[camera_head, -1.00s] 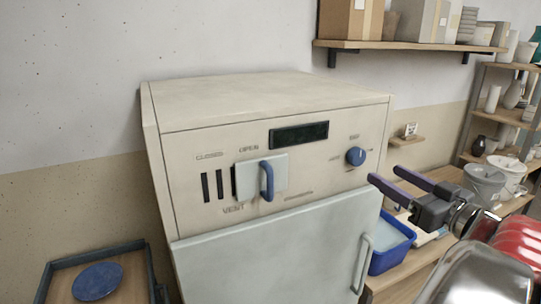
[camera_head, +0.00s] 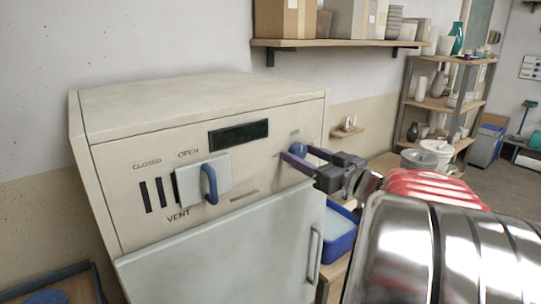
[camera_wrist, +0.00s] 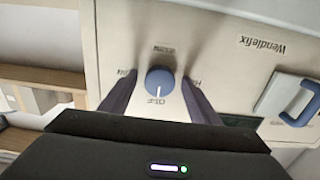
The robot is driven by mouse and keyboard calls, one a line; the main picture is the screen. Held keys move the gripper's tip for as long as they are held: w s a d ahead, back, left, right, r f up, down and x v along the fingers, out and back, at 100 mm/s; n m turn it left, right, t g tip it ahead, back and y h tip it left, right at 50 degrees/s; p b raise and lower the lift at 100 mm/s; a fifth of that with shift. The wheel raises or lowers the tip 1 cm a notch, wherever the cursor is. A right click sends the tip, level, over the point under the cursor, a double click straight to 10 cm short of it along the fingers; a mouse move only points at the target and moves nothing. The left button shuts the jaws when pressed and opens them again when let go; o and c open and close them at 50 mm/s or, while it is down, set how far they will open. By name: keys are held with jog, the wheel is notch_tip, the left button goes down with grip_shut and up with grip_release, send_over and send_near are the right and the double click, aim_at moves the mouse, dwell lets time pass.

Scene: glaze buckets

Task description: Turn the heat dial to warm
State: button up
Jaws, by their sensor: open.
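The heat dial is a round blue knob (camera_head: 299,150) at the right of the kiln's cream front panel (camera_head: 255,172). In the wrist view the dial (camera_wrist: 160,82) shows a white pointer line toward the word OFF, with other labels around it. My gripper (camera_head: 294,157) is at the dial, its fingers open. In the wrist view my gripper (camera_wrist: 158,85) has one dark finger on each side of the dial, with gaps between. I cannot tell how deep the fingertips reach beside it.
A vent slider with a blue handle (camera_head: 210,184) sits left on the panel. A dark display (camera_head: 239,134) is above. The kiln door (camera_head: 230,250) with its bar handle is below. A blue tub (camera_head: 340,232) stands right, under my arm. Shelves hold pottery behind.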

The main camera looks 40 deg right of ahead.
jog(key=shift+c, duration=0.4)
jog(key=c, duration=1)
